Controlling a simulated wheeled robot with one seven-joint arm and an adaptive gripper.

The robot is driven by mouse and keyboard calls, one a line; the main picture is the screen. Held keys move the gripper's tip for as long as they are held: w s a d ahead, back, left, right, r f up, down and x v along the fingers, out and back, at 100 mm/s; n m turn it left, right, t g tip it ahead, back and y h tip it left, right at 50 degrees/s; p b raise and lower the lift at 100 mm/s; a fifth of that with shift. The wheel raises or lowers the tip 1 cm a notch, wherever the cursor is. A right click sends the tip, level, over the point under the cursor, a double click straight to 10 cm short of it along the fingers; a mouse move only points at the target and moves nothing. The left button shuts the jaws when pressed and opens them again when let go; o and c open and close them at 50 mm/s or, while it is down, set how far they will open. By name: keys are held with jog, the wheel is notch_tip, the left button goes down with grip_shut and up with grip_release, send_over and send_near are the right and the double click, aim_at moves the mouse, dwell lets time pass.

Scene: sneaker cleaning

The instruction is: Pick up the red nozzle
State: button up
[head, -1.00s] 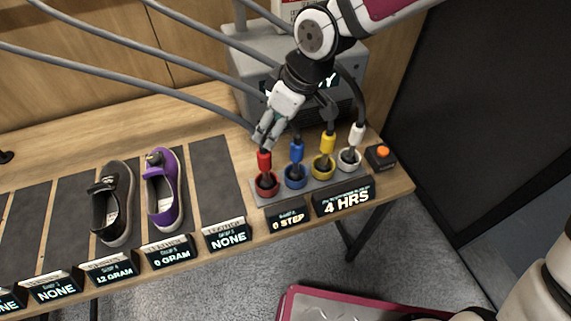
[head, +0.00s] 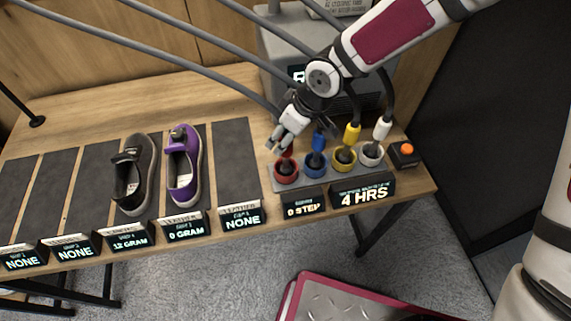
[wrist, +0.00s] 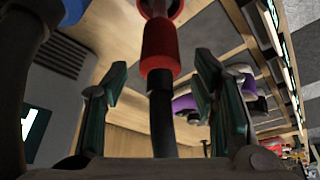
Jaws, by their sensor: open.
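The red nozzle (wrist: 160,48) stands in its red holder (head: 286,174) at the left end of the row. In the wrist view its red body and the dark hose below it lie between the two fingers of my gripper (wrist: 165,95). The fingers are open, with visible gaps on both sides. In the head view my gripper (head: 284,140) is at the red nozzle and hides most of it.
The blue nozzle (head: 318,141), yellow nozzle (head: 352,133) and white nozzle (head: 382,128) stand close to the right. A grey machine (head: 275,48) is behind. A black shoe (head: 131,180) and a purple shoe (head: 184,170) lie on mats to the left.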

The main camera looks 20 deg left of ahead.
jog(key=shift+x, duration=1.55)
jog(key=shift+d, duration=0.1)
grip_shut()
